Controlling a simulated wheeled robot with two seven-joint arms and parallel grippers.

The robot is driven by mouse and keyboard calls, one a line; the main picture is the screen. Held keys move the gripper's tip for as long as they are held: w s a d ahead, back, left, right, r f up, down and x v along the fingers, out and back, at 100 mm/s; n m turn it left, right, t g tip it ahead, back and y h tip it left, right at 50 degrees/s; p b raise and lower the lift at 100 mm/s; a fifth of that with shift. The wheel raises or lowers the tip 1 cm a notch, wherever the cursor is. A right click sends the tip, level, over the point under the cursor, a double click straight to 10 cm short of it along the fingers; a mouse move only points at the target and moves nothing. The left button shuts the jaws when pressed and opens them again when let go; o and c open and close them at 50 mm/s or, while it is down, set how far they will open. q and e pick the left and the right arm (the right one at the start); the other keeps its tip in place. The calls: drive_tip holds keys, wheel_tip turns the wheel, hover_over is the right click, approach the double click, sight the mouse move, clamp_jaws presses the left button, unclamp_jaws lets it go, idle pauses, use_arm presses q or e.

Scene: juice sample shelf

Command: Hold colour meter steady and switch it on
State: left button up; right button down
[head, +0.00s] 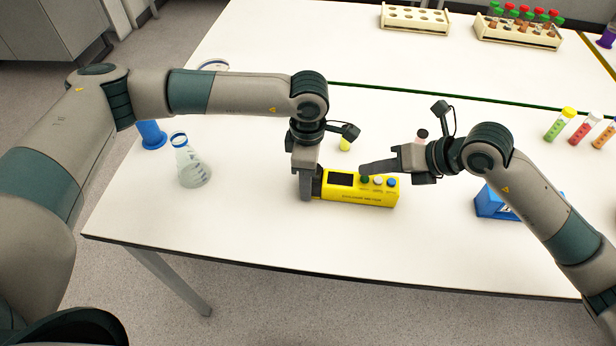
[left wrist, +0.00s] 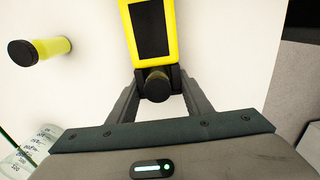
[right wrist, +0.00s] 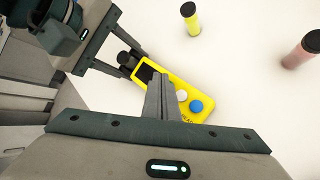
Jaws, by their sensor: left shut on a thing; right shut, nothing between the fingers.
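The yellow colour meter (head: 350,197) lies on the white table with its dark screen (head: 341,179) and a row of buttons facing up: green (head: 365,180), white (head: 378,181) and blue (head: 392,182). My left gripper (head: 308,184) is shut on the meter's black left end; this grip also shows in the left wrist view (left wrist: 156,80). My right gripper (head: 366,169) is shut and empty, its fingertips close over the green button. In the right wrist view its fingers (right wrist: 160,92) hide the green button; white (right wrist: 181,96) and blue (right wrist: 196,106) show. I cannot tell whether the tips touch it.
A flask (head: 190,165) stands at the left. A yellow-capped or yellow-filled vial (right wrist: 192,20) and a pinkish vial (right wrist: 303,50) stand behind the meter. A blue holder (head: 490,205) is at the right, with several tubes (head: 580,128) beyond. The table in front of the meter is clear.

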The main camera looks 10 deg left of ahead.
sight(370, 183)
drive_tip(key=shift+f, duration=0.2)
idle(0.5)
drive_tip(key=shift+f, duration=0.2)
idle(0.5)
drive_tip(key=shift+r, duration=0.45)
idle(0.4)
wheel_tip(370, 183, up, 6)
idle(0.7)
use_arm(q)
drive_tip(key=o, duration=1.4)
